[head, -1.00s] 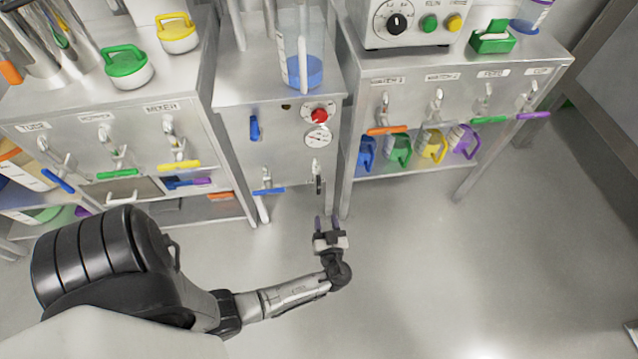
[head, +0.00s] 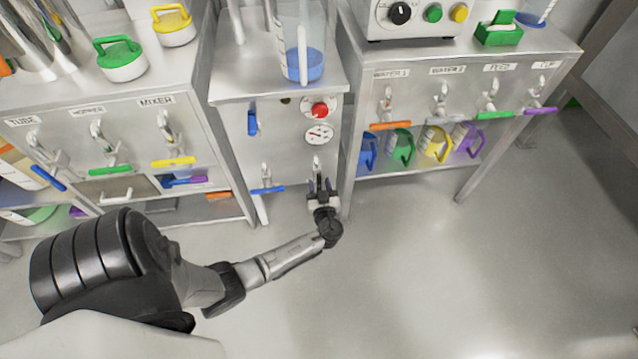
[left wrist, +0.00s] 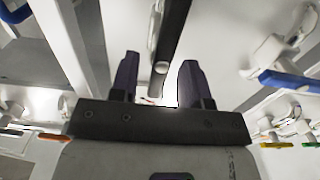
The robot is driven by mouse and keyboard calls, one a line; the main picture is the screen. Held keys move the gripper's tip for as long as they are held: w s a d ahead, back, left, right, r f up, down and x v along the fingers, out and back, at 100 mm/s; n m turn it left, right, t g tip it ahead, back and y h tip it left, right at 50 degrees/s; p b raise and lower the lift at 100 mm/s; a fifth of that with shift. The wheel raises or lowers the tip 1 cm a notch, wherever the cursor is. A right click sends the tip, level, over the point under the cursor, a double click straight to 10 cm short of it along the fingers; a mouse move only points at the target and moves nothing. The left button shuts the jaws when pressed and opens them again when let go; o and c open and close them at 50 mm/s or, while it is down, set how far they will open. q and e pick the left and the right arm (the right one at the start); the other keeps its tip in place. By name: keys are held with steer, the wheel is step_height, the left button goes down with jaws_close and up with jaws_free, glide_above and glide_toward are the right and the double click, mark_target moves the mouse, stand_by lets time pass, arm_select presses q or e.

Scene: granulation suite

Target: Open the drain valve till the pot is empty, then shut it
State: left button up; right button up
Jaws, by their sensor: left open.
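A clear pot (head: 302,62) with blue liquid in its lower part stands on the middle cabinet. Low on that cabinet's front are a valve with a black lever (left wrist: 172,42) and, to its left in the head view, a valve with a blue lever (head: 267,190). I cannot tell from a label which is the drain valve. My left gripper (head: 321,188) is open at the black-lever valve and partly covers it in the head view. In the left wrist view the black lever hangs beyond and between my fingertips (left wrist: 157,75); contact is unclear. My right gripper is not in view.
A red knob (head: 319,110) and a round gauge (head: 319,134) sit above the valve. A blue handle (head: 252,120) is at the upper left of the panel. Neighbouring benches carry several coloured valves, with jugs (head: 435,143) on the right shelf. The floor in front is clear.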

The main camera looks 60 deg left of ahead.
arm_select(q)
steer(key=shift+x, duration=0.75)
steer(key=shift+c, duration=0.2)
jaws_close()
